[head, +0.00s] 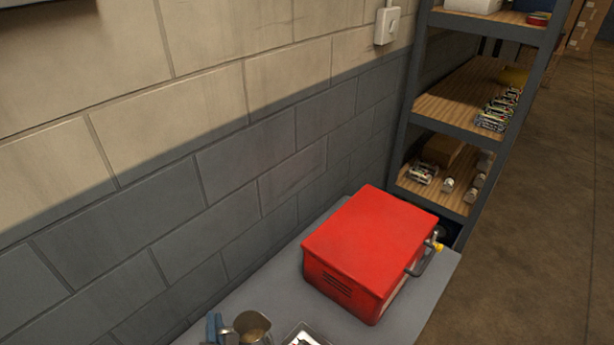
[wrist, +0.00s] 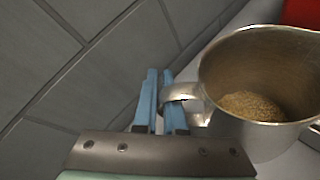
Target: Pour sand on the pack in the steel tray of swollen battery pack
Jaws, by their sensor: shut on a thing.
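A steel jug (wrist: 262,75) with brown sand (wrist: 250,105) in it fills the right of the wrist view. My gripper (wrist: 163,98), with blue fingers, is shut on the jug's handle at its left side. The jug looks close to upright. The head view shows the jug (head: 252,327) at the bottom edge, with a blue finger of my gripper (head: 214,328) to its left. Just right of the jug, a steel tray (head: 306,335) with something pale and dark in it is cut off by the bottom edge, so the pack is not clearly seen.
A red metal box (head: 370,250) with a handle and yellow fitting stands on the grey bench (head: 265,300) beyond the jug and tray. A block wall (head: 220,160) runs close along the left. A shelf rack (head: 425,125) with batteries stands behind the bench's far end.

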